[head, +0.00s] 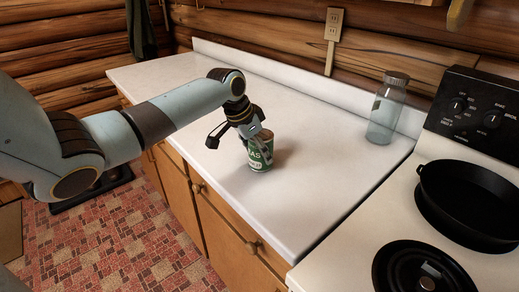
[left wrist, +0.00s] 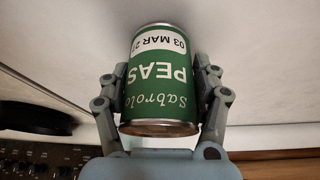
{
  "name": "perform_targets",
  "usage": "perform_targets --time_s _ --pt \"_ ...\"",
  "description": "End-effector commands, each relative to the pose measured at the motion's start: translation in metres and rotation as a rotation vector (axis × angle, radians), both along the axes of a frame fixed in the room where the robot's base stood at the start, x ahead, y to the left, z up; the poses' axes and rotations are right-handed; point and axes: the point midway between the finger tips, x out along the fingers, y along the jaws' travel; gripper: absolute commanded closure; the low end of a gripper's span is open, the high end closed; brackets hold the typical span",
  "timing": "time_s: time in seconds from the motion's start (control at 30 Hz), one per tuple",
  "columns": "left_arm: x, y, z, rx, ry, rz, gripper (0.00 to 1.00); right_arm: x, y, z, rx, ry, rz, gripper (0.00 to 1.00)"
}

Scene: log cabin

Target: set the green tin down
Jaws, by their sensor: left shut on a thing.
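The green tin (head: 260,154) is upright at the front middle of the white counter in the head view, with a green and white label. Its base looks to be on or very close to the counter; I cannot tell if it touches. My left gripper (head: 256,142) is shut on the tin from the left side. In the left wrist view the tin (left wrist: 158,80) shows upside down with the word PEAS, held between the two fingers of the left gripper (left wrist: 162,88). My right gripper is not in view.
The white counter (head: 318,185) has free room around the tin. A clear glass jar (head: 385,112) stands at the back right. A stove with a black pan (head: 468,195) is at the right. A wall outlet (head: 334,25) is behind. The counter's front edge is near the tin.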

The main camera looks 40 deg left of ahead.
Motion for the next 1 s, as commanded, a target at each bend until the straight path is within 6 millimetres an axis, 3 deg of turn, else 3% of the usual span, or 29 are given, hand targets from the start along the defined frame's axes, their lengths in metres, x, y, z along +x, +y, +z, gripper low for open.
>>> perform_targets --time_s 0.13,0.17,0.37,0.73,1.0 --pt "0.001 0.000 -0.001 0.000 -0.001 0.000 0.85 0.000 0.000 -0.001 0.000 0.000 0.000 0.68" --pt "0.000 0.000 -0.002 0.000 0.000 0.000 0.34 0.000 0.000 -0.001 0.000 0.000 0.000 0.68" --pt "0.000 0.000 -0.002 0.000 0.000 0.000 0.09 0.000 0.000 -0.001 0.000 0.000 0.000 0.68" --pt "-0.002 0.001 0.006 0.001 0.000 0.000 0.09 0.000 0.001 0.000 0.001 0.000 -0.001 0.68" --pt "-0.022 0.008 0.056 0.006 -0.001 -0.002 0.09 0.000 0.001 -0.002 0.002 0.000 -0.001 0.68"
